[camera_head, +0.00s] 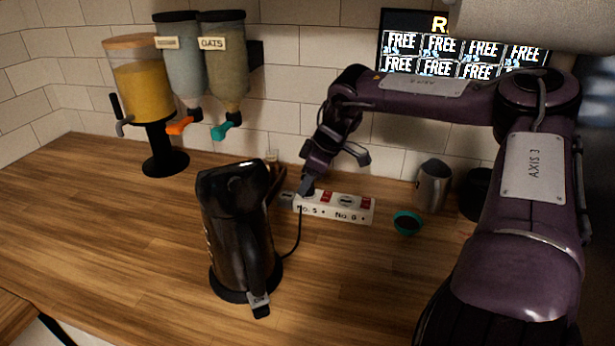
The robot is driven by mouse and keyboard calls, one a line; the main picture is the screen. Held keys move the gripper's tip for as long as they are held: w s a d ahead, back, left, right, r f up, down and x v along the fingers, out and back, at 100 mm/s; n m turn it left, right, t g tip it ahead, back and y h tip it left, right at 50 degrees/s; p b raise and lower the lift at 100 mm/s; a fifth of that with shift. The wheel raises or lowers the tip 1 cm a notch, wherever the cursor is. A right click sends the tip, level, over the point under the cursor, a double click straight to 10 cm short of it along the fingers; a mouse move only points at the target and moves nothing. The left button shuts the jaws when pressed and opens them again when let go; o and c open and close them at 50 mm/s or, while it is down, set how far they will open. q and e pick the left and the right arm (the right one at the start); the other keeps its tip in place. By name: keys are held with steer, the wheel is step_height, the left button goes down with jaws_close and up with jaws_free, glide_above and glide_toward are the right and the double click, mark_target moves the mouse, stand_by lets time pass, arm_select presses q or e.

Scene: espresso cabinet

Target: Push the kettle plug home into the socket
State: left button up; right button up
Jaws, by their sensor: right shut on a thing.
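The black kettle (237,230) stands on its dark round base at the middle left of the wooden counter. Its dark cord (298,238) runs up to the left part of the white power strip (350,210), marked "No. 5" and "No. 6". My right gripper (307,190) points down at the strip's left half and is shut on the kettle plug at the top of the cord. The fingers mostly hide the plug, so I cannot tell how deep it sits in the socket. My left gripper is not in view.
A steel jug (432,186) and a small teal-rimmed cup (407,223) stand right of the strip. The counter's left front is clear.

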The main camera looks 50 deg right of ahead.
steer(key=shift+s+f, duration=0.1)
steer(key=shift+f, duration=0.4)
steer(key=o, duration=1.2)
steer(key=shift+d, duration=0.1)
steer(key=shift+r, duration=0.1)
steer(key=shift+d+r, duration=0.1)
steer(key=shift+r, duration=0.4)
steer(key=v, duration=0.6)
steer(key=shift+s+d+r+b, duration=0.1)
steer(key=shift+s+r+b, duration=0.15)
steer(key=shift+r+b, duration=0.1)
steer(key=shift+f, duration=0.1)
